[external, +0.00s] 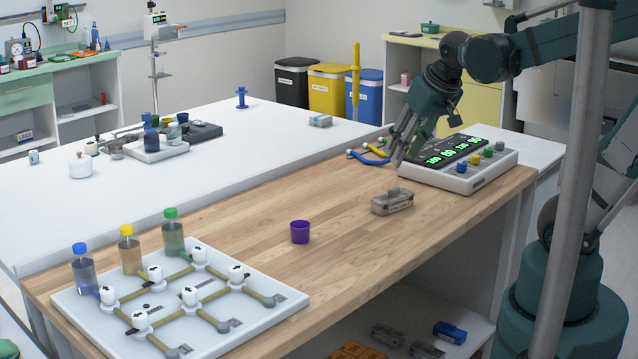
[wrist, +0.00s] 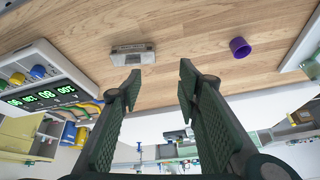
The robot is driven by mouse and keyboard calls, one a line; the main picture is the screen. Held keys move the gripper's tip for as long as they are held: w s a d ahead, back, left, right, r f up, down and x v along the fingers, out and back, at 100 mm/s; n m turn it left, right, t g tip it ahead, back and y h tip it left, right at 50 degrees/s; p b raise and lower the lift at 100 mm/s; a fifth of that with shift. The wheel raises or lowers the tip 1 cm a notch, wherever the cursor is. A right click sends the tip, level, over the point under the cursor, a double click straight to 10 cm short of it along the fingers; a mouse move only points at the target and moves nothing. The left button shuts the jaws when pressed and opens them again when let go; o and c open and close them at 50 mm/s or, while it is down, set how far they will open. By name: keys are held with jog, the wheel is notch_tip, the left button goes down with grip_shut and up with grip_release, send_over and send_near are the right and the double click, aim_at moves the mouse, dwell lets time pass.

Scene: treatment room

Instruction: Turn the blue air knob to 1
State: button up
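The blue knob (external: 462,167) is on the front panel of a white monitor box (external: 440,181), at the left end of a row with yellow, green and other knobs. The same blue knob shows in the wrist view (wrist: 38,72) at the far left. Its pointer and any number marks are too small to read. My gripper (external: 397,162) is above the table beside the box's left side, pointing down. In the wrist view my gripper (wrist: 159,72) is open, with nothing between its fingers, and is apart from the knob.
A grey metal block (external: 392,201) lies on the wood table in front of the box. A purple cup (external: 300,232) stands farther left. Blue and yellow hoses (external: 368,155) lie behind my gripper.

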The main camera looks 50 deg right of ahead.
jog(key=w+d+r+m+g+p, duration=0.25)
jog(key=w+d+p, duration=0.2)
jog(key=d, duration=0.45)
jog(key=m+g+p, duration=0.3)
jog(key=m+p, duration=0.7)
jog(key=p, duration=0.4)
send_near(462, 163)
jog(key=shift+w+d+f+y, duration=0.1)
jog(key=shift+w+f+y, duration=0.2)
jog(key=shift+w+y, duration=0.1)
jog(key=shift+s+d+f, duration=0.2)
jog(key=shift+d+f, duration=0.05)
jog(key=shift+d, duration=0.05)
jog(key=shift+g, duration=0.25)
jog(key=shift+s+f, duration=0.1)
jog(key=shift+f, duration=3.8)
